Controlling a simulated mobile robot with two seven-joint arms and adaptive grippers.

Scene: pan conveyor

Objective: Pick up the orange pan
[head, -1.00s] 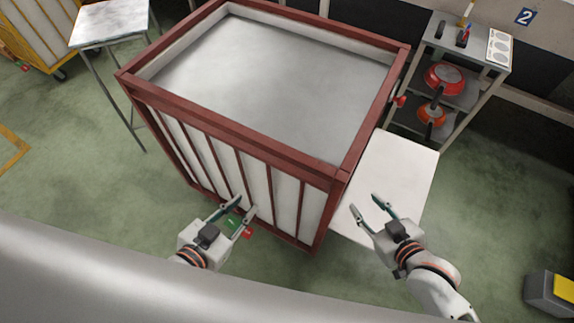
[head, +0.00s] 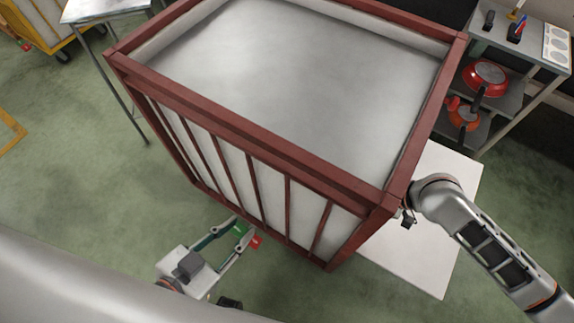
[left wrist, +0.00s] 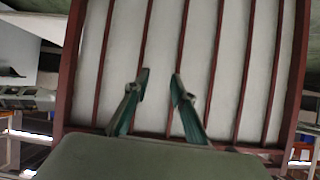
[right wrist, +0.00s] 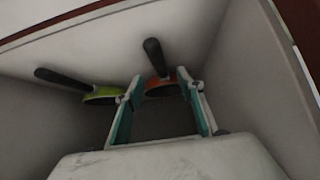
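In the right wrist view an orange pan (right wrist: 163,89) with a black handle is against pale walls, its handle pointing up. My right gripper (right wrist: 160,92) is open, with its fingertips on either side of the pan in the picture; I cannot tell whether they touch it. In the head view the right gripper is hidden past the crate's near right corner. My left gripper (head: 242,236) is open and empty in front of the crate's slatted side; it also shows in the left wrist view (left wrist: 160,84).
A green pan (right wrist: 99,96) is left of the orange one. The large red-framed crate (head: 262,143) fills the middle. A white panel (head: 430,255) lies right of it. A shelf unit at right holds a red pan (head: 486,76) and an orange-red pan (head: 464,117).

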